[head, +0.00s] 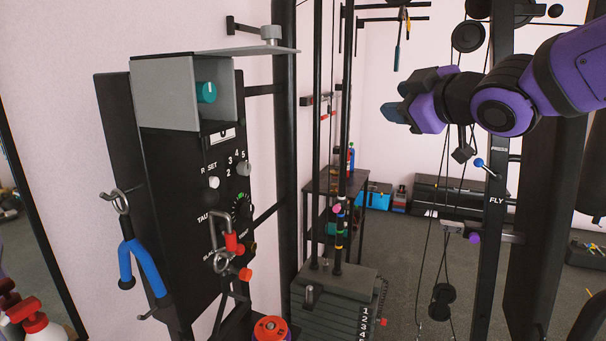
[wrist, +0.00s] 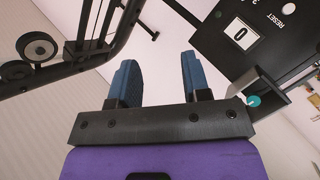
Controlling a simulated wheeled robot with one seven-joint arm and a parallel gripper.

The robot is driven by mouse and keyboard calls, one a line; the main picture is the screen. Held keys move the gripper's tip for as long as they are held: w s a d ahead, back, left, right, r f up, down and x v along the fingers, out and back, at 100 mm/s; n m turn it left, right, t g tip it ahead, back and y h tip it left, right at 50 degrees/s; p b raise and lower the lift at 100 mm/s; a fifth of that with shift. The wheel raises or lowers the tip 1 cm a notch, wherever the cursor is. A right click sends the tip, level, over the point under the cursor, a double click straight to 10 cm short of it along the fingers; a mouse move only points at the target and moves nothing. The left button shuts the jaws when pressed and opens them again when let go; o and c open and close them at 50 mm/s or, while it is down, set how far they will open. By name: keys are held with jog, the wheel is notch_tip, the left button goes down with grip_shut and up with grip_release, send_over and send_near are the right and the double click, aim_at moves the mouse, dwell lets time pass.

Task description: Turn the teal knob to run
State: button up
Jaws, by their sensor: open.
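The teal knob (head: 206,92) sits inside a grey open-fronted box (head: 165,95) at the top of the black control panel (head: 210,215), on the left in the head view. A pale pointer line shows on its face, and any labels around it are hidden or too small to read. In the wrist view the teal knob (wrist: 254,101) shows small at the right, beyond the fingers. My gripper (wrist: 160,80) is open with nothing between its blue fingers. In the head view my gripper (head: 398,100) is at the upper right, well apart from the knob.
A grey lid (head: 245,50) sticks out above the box. A blue-handled grip (head: 140,262) and a metal carabiner (head: 222,235) hang on the panel. Black upright posts (head: 284,130) and a weight stack (head: 335,305) stand between the panel and my arm.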

jog(key=s+d+f+m+g+h, duration=0.1)
jog(key=s+d+f+m+h, duration=0.3)
jog(key=d, duration=0.3)
jog(key=s+d+f+m+g+h, duration=0.1)
jog(key=s+d+f+m+g, duration=0.1)
jog(key=s, duration=0.4)
jog(key=s+d+f+m+g+h, duration=0.1)
jog(key=s+d+f+m+g, duration=0.1)
jog(key=s, duration=0.5)
jog(key=s+d+f+m+g+h, duration=0.1)
jog(key=s+d+f+m+g, duration=0.2)
jog(key=s+f+m+g, duration=0.1)
jog(key=shift+s+f+m+g, duration=0.3)
jog(key=shift+s+f+m, duration=0.4)
jog(key=shift+s, duration=0.5)
jog(key=shift+r, duration=0.15)
